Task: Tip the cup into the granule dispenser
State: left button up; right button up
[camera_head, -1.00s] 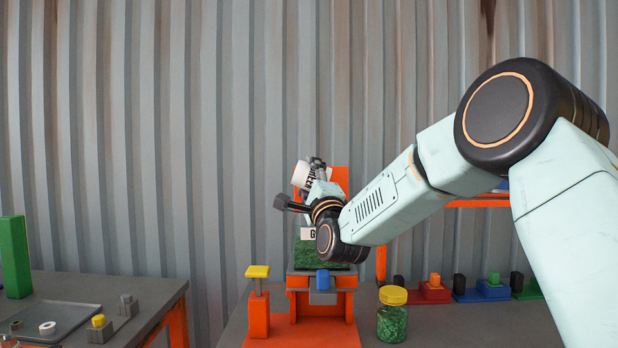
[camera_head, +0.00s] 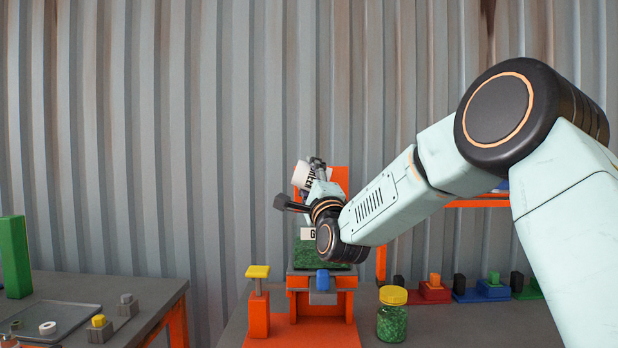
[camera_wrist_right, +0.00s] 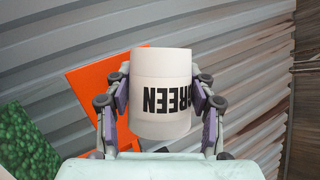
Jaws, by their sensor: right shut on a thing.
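A white cup (camera_head: 302,174) marked "GREEN" is held by my right gripper (camera_head: 317,176) above the orange granule dispenser (camera_head: 337,180). In the right wrist view the cup (camera_wrist_right: 160,85) sits between both fingers of the right gripper (camera_wrist_right: 161,100), with its lettering upside down. In the head view the cup is tilted. The dispenser's tray (camera_head: 306,254) holds green granules below the cup, and part of its label is hidden by my wrist. The cup's mouth and contents cannot be seen. My left gripper is not in view.
A jar of green granules with a yellow lid (camera_head: 391,315) stands right of the dispenser. A yellow-topped orange post (camera_head: 258,290) stands left of it. Coloured blocks (camera_head: 434,290) line the right bench. A left table (camera_head: 150,310) holds a tray and small parts.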

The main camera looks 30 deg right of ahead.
aim_at(295, 184)
jog(key=n+y+p, duration=0.1)
jog(key=p, duration=0.1)
jog(key=n+y+p, duration=0.1)
jog(key=n+p, duration=0.1)
jog(key=a+n+y+p, duration=0.1)
jog(key=p, duration=0.1)
jog(key=shift+w+f+n+g, duration=0.3)
jog(key=shift+w+n+g, duration=0.05)
jog(key=shift+n+g, duration=0.05)
jog(key=shift+w+a+f+n+g+p, duration=0.1)
jog(key=shift+a+f+n+g+p, duration=0.2)
jog(key=shift+n+p, duration=0.55)
jog(key=n+p, duration=0.1)
jog(key=p, duration=0.1)
jog(key=n+g+y+p, duration=0.1)
jog(key=n+p, duration=0.1)
jog(key=a+n+y+p, duration=0.1)
jog(key=p, duration=0.1)
jog(key=shift+w+f+n+g, duration=0.35)
jog(key=shift+f+g, duration=0.05)
jog(key=shift+w+a+r+n+g+h+p, duration=0.3)
jog(key=shift+n+g+p, duration=0.95)
jog(key=shift+p, duration=2.2)
jog(key=shift+w+a+r+n+g+h+p, duration=0.15)
jog(key=shift+a+r+n+g+h+p, duration=0.35)
jog(key=shift+n+p, duration=2.15)
jog(key=shift+w+a+r+n+g+h+p, duration=0.35)
jog(key=shift+n+g+p, duration=0.55)
jog(key=shift+p, duration=3.4)
